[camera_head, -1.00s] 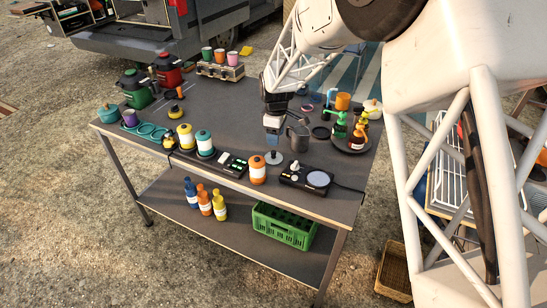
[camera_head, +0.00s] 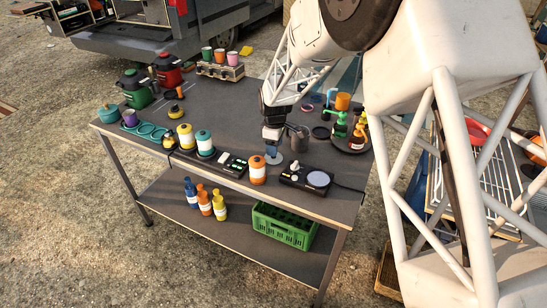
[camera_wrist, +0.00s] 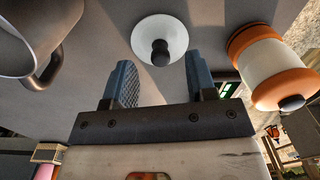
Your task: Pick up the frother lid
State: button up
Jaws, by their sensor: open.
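The frother lid, a pale round disc with a dark knob (camera_wrist: 160,42), lies on the dark table. In the head view the lid (camera_head: 273,158) is between the orange-and-white canister and the grey pitcher, partly hidden by my gripper. My gripper (camera_head: 271,150) is directly above it, pointing down. In the wrist view the two blue fingers of my gripper (camera_wrist: 160,78) are apart, with nothing between them. The lid's knob lies just past the fingertips, roughly centred between them.
The grey metal pitcher (camera_wrist: 35,35) stands close on one side, also seen in the head view (camera_head: 298,138). The orange-and-white canister (camera_wrist: 275,68) stands close on the other side. A small black scale (camera_head: 305,178) lies in front. The table's middle left is clear.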

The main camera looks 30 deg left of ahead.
jog(key=shift+f, duration=1.5)
grip_shut()
jog(key=shift+r, duration=0.15)
jog(key=shift+r, duration=0.9)
jog(key=shift+s+d+r, duration=0.15)
jog(key=shift+s+r, duration=0.1)
jog(key=shift+r, duration=0.55)
jog(key=s+d, duration=0.3)
jog(key=s, duration=0.1)
jog(key=s+d+r, duration=0.1)
jog(key=s+d, duration=0.2)
jog(key=s, duration=0.1)
jog(key=s+d, duration=0.3)
jog(key=s, duration=0.1)
jog(key=shift+d+r, duration=0.2)
jog(key=shift+d, duration=0.15)
